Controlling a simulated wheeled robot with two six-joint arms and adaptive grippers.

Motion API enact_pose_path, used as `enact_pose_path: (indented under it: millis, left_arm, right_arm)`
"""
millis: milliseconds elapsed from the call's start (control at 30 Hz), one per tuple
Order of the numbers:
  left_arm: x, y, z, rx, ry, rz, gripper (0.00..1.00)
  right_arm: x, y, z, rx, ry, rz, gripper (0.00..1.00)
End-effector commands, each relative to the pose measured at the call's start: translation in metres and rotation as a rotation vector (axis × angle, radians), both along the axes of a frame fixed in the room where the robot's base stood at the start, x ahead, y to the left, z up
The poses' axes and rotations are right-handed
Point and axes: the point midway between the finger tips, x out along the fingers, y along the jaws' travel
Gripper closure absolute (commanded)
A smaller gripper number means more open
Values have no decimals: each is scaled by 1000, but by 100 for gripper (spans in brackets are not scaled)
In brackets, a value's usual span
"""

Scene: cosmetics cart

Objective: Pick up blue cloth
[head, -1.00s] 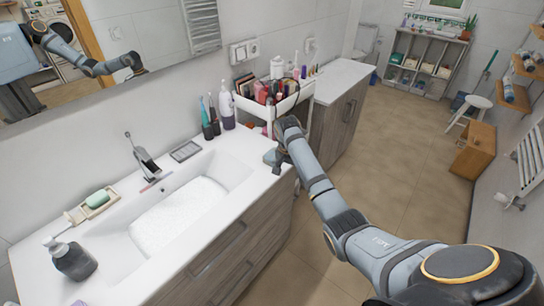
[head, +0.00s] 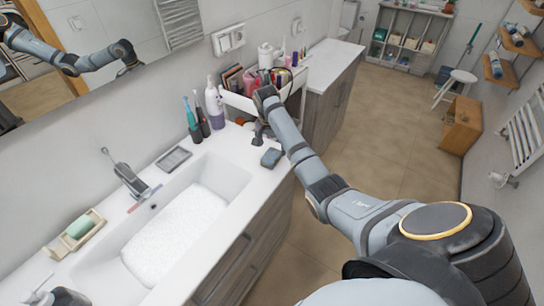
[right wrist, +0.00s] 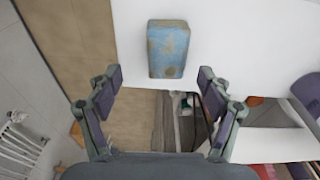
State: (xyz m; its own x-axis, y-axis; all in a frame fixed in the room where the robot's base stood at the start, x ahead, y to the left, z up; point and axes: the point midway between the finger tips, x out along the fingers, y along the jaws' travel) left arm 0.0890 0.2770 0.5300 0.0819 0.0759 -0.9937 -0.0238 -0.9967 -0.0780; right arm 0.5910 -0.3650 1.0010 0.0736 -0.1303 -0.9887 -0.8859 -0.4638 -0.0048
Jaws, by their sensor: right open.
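The blue cloth (head: 271,157) is a small, worn blue block with a grey rim. It lies on the white counter (head: 233,143) near its right front corner. In the right wrist view the blue cloth (right wrist: 168,48) is at the top centre, beyond and roughly between the fingertips. My right gripper (head: 262,136) is just behind and left of the cloth in the head view, not holding it. The right wrist view shows my right gripper (right wrist: 160,80) with its fingers wide apart and nothing between them. My left gripper is not in view.
A white cart (head: 238,100) full of cosmetics stands close behind my right gripper. Bottles (head: 214,104) and toothbrushes stand left of it. The sink basin (head: 176,230) and a soap dish (head: 75,232) are further left. Open floor (head: 390,125) lies right of the counter.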

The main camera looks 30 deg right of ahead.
Motion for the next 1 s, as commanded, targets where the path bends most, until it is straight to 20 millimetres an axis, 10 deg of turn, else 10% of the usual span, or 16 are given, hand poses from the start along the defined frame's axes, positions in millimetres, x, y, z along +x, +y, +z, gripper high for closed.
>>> enact_pose_path:
  millis: [467,1000]
  left_arm:
    - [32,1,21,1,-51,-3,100]
    - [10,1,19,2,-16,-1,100]
  right_arm:
    - [6,-7,-46,2,2,0,21]
    - [7,-10,-64,1,-2,1,21]
